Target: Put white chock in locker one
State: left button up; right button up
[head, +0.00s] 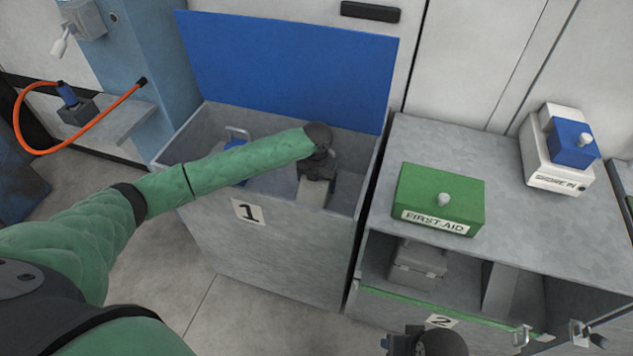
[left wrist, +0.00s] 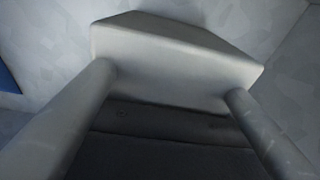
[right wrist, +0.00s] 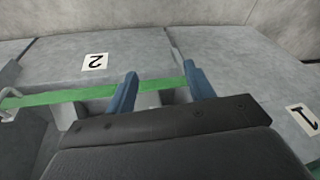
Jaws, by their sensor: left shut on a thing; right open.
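Locker one (head: 290,252) is a grey chest marked 1, with its blue lid (head: 290,65) raised. My left gripper (head: 318,180) reaches down inside it, towards its right end. The white chock (head: 313,194) is between the left fingers, below the locker's rim. In the left wrist view the chock (left wrist: 175,62) is a pale wedge-shaped block, with a finger against it on each side. Whether it touches the locker floor I cannot tell. My right gripper (right wrist: 160,85) is open and empty, in front of locker two; in the head view only its dark wrist part shows at the bottom.
A blue thing with a grey handle (head: 237,140) is in the left of locker one. To the right, a counter holds a green first aid box (head: 440,196) and a white and blue box (head: 556,150). Locker two below is open, with a grey box (head: 418,262) inside. An orange hose (head: 45,150) hangs at left.

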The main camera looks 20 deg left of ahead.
pick_arm(q)
jog(key=o, duration=1.5)
pick_arm(e)
jog(key=shift+f, duration=0.2)
pick_arm(q)
jog(key=shift+r, duration=0.3)
notch_tip(320, 180, up, 10)
jog(key=shift+r+b, duration=0.25)
jog(key=shift+b, duration=0.65)
jog(key=shift+r, duration=0.4)
pick_arm(e)
jog(key=a+f, duration=0.1)
jog(key=w+a+f, duration=0.1)
jog(key=shift+a+f+t+y, duration=0.3)
jog(key=shift+f+y, duration=0.05)
jog(key=shift+y, duration=0.05)
jog(key=shift+d, duration=0.1)
jog(key=shift+s+f, duration=0.1)
